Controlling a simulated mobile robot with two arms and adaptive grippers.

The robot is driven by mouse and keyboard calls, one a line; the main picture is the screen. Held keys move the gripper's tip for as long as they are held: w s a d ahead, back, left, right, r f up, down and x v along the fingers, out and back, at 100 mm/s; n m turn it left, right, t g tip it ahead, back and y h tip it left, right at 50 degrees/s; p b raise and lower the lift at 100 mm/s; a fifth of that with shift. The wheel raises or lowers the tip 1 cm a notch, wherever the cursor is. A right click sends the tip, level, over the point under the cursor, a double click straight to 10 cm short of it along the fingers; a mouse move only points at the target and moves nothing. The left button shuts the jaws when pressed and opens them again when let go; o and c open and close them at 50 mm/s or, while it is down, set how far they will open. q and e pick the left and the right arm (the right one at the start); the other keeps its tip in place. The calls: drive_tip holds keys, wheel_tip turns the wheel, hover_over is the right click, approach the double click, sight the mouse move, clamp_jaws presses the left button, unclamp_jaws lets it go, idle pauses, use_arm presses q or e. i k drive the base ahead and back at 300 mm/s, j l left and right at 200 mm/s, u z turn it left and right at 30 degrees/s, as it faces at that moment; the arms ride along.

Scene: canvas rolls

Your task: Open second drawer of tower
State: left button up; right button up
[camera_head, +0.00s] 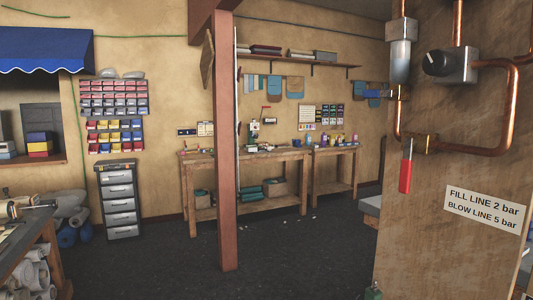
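The drawer tower (120,201) stands against the back wall at the left. It is a dark cabinet with several grey drawer fronts stacked one above another. The second drawer from the top (120,191) looks shut, as do the others. The tower is well away from me across the floor. Neither of my grippers is in view.
A reddish-brown post (226,150) stands mid-view. A workbench (245,153) is behind it. A table (20,240) with rolls under it is at left front. A panel with copper pipes (450,220) blocks the right. The dark floor (170,265) between is clear.

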sight(119, 187)
drive_tip(key=i+j+u, duration=0.25)
drive_tip(key=i, duration=0.15)
drive_tip(key=i+j+u, duration=0.25)
drive_tip(key=i, duration=0.15)
drive_tip(key=i+u, duration=0.35)
drive_tip(key=i, duration=3.55)
